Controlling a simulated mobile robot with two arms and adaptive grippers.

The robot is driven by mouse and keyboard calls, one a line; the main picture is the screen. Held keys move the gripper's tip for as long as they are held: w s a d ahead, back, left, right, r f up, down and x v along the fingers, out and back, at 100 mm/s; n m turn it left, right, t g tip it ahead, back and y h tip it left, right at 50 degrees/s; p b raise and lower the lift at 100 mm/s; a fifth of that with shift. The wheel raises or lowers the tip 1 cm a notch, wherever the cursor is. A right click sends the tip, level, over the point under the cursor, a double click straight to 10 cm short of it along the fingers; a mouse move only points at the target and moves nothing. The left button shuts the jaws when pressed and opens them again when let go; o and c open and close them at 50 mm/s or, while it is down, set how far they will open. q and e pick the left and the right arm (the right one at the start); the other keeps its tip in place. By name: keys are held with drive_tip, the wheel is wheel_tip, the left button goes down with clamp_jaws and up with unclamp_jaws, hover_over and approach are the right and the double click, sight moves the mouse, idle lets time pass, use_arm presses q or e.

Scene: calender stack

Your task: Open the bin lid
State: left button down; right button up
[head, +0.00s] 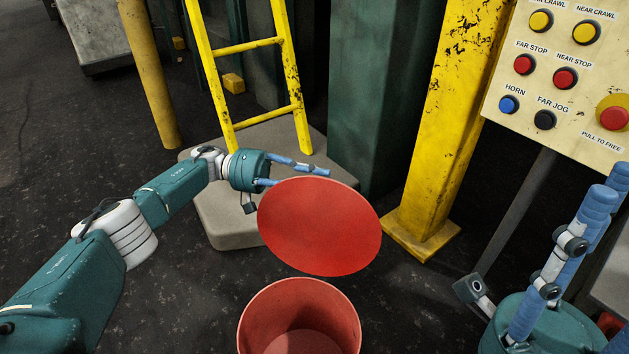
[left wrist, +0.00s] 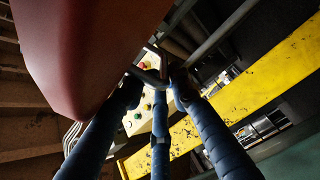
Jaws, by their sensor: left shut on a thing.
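The red round lid (head: 320,232) is raised and tilted above the far side of the red bin (head: 258,335). The bin's mouth is uncovered, and I see into its inside. My left gripper (head: 300,172) is at the lid's upper left edge, shut on a part of it. In the left wrist view the lid (left wrist: 85,45) fills the upper left. A small metal handle (left wrist: 152,68) shows between the blue fingers there. The contact itself is partly hidden. My right gripper (head: 605,190) is at the right edge with its fingers extended, apart and empty.
A yellow ladder (head: 249,46) stands on a grey plinth (head: 215,225) behind the left gripper. A yellow column (head: 450,130) and a button panel (head: 560,80) stand to the right. A yellow post (head: 150,75) is at the left. Dark floor is free on the left.

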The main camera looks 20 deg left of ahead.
use_arm(q)
drive_tip(key=shift+s+d+f, duration=0.2)
drive_tip(key=shift+s+f, duration=0.05)
drive_tip(key=shift+f, duration=0.2)
drive_tip(key=shift+s+d+f, duration=0.2)
drive_tip(key=shift+f, duration=0.25)
drive_tip(key=c, duration=1.8)
unclamp_jaws()
drive_tip(key=shift+c, duration=0.2)
drive_tip(key=shift+w, duration=0.1)
wheel_tip(320, 180, up, 12)
drive_tip(key=shift+w+a, duration=0.2)
drive_tip(key=shift+w, duration=0.1)
drive_tip(key=shift+f, duration=0.15)
